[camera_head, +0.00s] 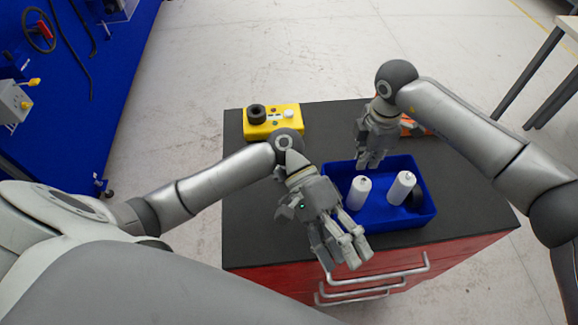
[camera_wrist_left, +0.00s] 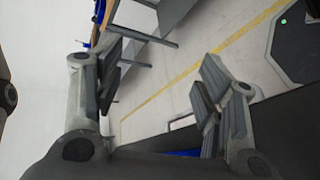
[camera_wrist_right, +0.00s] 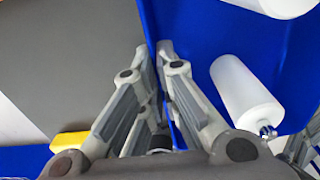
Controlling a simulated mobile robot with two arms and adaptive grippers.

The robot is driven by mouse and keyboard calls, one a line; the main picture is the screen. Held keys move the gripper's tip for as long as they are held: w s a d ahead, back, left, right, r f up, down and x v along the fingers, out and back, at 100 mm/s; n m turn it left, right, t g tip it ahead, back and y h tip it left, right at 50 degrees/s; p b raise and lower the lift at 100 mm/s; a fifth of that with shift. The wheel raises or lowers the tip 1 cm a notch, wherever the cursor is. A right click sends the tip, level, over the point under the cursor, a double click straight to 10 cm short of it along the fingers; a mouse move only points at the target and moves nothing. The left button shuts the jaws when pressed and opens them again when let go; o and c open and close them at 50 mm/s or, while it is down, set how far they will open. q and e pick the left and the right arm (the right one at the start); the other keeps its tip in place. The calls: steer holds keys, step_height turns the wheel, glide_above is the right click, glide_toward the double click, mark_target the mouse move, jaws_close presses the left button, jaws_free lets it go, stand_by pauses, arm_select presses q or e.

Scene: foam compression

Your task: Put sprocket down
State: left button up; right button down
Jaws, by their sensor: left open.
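My left gripper (camera_head: 346,245) is open, with its fingers spread and nothing between them in the left wrist view. It hangs in front of the near left side of the blue bin (camera_head: 408,221). My right gripper (camera_head: 370,155) is at the bin's back left edge, fingers pointing down. In the right wrist view its fingertips (camera_wrist_right: 157,58) are close together near the bin's blue wall. I cannot tell if they hold anything. I cannot make out a sprocket for certain; a dark round part (camera_head: 416,198) lies in the bin at the right, partly hidden.
A yellow block (camera_head: 270,125) with a black ring (camera_head: 256,113) sits at the back left of the dark cabinet top (camera_head: 250,215). An orange item (camera_head: 414,126) lies behind my right gripper. The cabinet's left side is clear.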

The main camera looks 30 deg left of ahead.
arm_select(q)
steer(key=w+a+m+y, duration=0.1)
steer(key=w+a+y, duration=0.1)
steer(key=a, duration=0.1)
steer(key=w+a+m+t+y, duration=0.1)
steer(key=w+a+y, duration=0.1)
steer(key=a, duration=0.1)
steer(key=w+a+m+y, duration=0.2)
steer(key=a, duration=0.2)
steer(key=shift+w+r+t, duration=0.15)
steer(key=shift+w+t, duration=0.1)
steer(key=shift+t, duration=0.15)
steer(key=w+a+r+m+t+y, duration=0.2)
steer(key=w+a+r+t+y, duration=0.4)
steer(key=w+a, duration=0.4)
steer(key=f, duration=0.6)
steer(key=shift+s+a, duration=0.15)
steer(key=shift+a, duration=0.1)
steer(key=shift+d+f, duration=0.2)
steer(key=shift+f, duration=1.3)
steer(key=shift+d+f, duration=0.15)
steer(key=shift+f, duration=1.3)
steer(key=c, duration=1.4)
jaws_close()
steer(key=shift+w+r, duration=0.15)
steer(key=shift+w, duration=0.05)
